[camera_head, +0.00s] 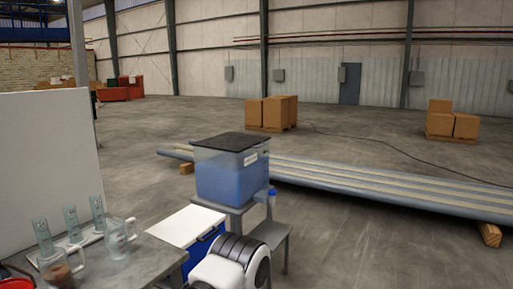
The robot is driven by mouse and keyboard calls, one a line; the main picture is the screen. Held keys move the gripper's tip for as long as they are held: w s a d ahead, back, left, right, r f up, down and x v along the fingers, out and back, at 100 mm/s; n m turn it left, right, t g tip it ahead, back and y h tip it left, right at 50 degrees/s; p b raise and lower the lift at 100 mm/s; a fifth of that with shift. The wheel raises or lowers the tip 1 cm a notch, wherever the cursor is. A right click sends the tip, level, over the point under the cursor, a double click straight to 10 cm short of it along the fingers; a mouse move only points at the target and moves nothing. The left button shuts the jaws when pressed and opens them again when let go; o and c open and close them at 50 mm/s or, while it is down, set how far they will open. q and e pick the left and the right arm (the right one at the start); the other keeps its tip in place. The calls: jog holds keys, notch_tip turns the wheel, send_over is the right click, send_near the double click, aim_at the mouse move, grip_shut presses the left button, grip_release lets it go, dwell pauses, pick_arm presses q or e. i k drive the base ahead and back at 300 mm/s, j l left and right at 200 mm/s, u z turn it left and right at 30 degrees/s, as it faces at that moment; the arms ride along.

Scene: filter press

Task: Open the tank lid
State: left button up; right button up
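The tank (228,182) is a clear, box-shaped container with blue liquid in it. It stands on a grey stand (236,209) near the middle of the head view. Its flat black lid (238,141) lies on top and looks closed. Neither of my grippers shows in the head view.
A grey table (152,262) at lower left holds glass cylinders (71,222) and jugs (118,238). A white-topped blue box (187,225) stands left of the stand. A white, dark-ribbed shape at the bottom is unidentified. Long pipes (390,190) lie behind the tank.

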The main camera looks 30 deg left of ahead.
aim_at(233, 142)
jog(key=i+j, duration=0.25)
jog(key=i, duration=0.2)
jog(key=i+j, duration=0.2)
jog(key=i, duration=0.2)
jog(key=i+j, duration=0.25)
jog(key=i, duration=0.2)
jog(key=u, duration=0.05)
